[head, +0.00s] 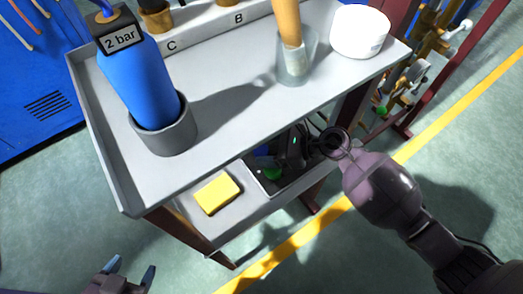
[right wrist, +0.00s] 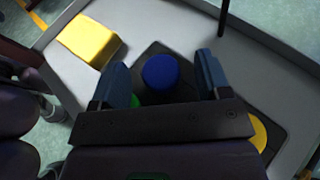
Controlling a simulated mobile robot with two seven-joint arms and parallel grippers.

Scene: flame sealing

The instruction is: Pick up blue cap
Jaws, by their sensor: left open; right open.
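The blue cap (right wrist: 160,72) sits on a dark mat (right wrist: 183,66) on the cart's lower shelf. In the right wrist view it lies between the two spread fingers of my right gripper (right wrist: 161,63), with a gap visible on each side. How far the fingertips are above it is hard to tell. In the head view my right gripper (head: 284,147) reaches under the top shelf over the mat, and a bit of blue (head: 261,150) shows beside it. My left gripper (head: 129,268) is open and empty at the bottom left, away from the cart.
A yellow block (head: 217,193) lies on the lower shelf left of the mat. A green item (head: 271,173) and a yellow disc (right wrist: 258,133) are on the mat. The top shelf (head: 235,135) overhangs, holding a blue bottle (head: 145,80), a glass beaker (head: 296,67) and a white container (head: 360,32).

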